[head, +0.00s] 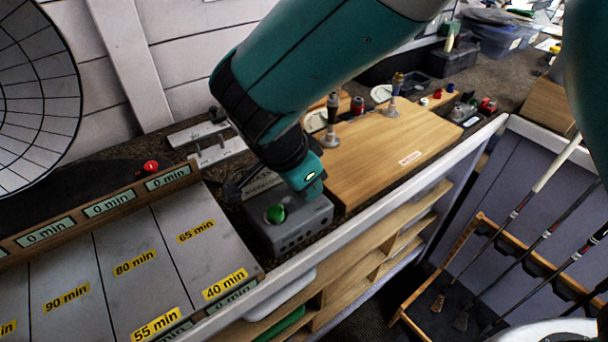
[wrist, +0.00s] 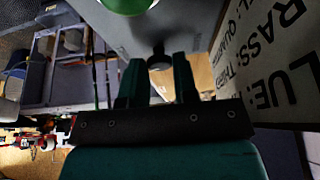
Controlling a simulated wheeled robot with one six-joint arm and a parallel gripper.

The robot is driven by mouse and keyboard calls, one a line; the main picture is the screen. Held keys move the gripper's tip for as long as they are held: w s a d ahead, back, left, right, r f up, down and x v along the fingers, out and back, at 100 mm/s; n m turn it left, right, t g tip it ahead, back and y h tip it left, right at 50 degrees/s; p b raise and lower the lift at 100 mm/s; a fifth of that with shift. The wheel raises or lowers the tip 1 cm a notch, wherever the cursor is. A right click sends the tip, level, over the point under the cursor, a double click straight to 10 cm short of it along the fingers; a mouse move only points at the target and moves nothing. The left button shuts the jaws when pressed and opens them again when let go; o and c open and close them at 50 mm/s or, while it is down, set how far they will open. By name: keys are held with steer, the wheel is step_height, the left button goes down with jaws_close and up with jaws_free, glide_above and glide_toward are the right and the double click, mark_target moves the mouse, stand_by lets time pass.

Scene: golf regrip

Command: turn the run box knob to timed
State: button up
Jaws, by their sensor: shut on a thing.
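The grey run box (head: 290,232) sits on the dark bench top near its front rail. A green round button (head: 275,213) is on its top, and a green dome also shows at the top of the wrist view (wrist: 126,5). My gripper (head: 312,190) reaches down to the right part of the box top. In the wrist view, the dark round knob (wrist: 159,60) lies between the fingertips of my gripper (wrist: 157,75), which is shut on it. In the head view the gripper hides the knob. Its pointer and the setting marks cannot be read.
A timer board (head: 130,265) with yellow minute labels lies to the left. A wooden block (head: 390,150) with upright tools stands behind on the right. A lettered sign (wrist: 275,60) is close on the right in the wrist view. Golf shafts (head: 520,205) stand in a rack at the right.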

steer(key=o, duration=0.9)
steer(key=v, duration=1.7)
steer(key=shift+r+p, duration=0.2)
steer(key=shift+p, duration=0.2)
